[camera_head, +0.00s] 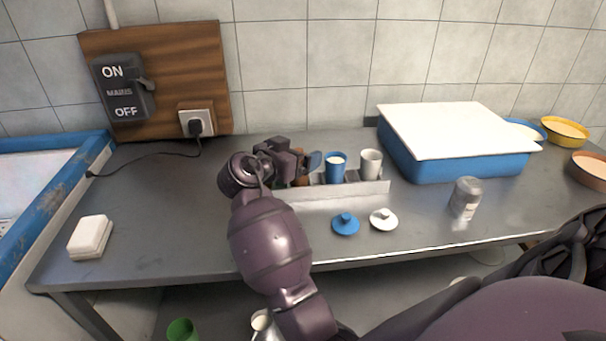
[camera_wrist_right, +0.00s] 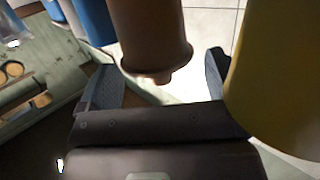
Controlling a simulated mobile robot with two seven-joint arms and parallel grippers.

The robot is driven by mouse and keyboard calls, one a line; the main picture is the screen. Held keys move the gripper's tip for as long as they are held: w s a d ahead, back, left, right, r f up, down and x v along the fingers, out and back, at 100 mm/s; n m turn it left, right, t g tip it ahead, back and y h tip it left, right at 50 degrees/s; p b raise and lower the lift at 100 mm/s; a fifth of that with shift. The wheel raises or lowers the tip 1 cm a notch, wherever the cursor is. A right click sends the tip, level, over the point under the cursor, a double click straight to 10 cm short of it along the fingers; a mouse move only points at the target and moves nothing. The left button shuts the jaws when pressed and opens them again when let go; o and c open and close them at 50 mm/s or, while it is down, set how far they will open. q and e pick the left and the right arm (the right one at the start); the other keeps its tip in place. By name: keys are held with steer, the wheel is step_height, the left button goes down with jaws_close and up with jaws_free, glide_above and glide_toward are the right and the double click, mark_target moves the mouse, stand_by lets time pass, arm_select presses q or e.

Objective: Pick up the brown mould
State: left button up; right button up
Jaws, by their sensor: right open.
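The brown mould (camera_wrist_right: 152,38) hangs into the right wrist view from the top, between the two open fingers of my right gripper (camera_wrist_right: 163,72). Gaps show on both sides of it, so the fingers are not closed on it. In the head view the right gripper (camera_head: 303,163) is at the left end of a grey rack (camera_head: 340,190). Only a sliver of the brown mould (camera_head: 301,181) shows there; the gripper hides the rest. My left gripper is not in view.
A blue mould (camera_head: 335,168) and a white mould (camera_head: 370,163) stand in the rack to the right. A yellow object (camera_wrist_right: 285,75) is close beside the right finger.

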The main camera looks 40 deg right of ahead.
steer(key=shift+a, duration=0.1)
steer(key=shift+c, duration=0.7)
steer(key=c, duration=1.2)
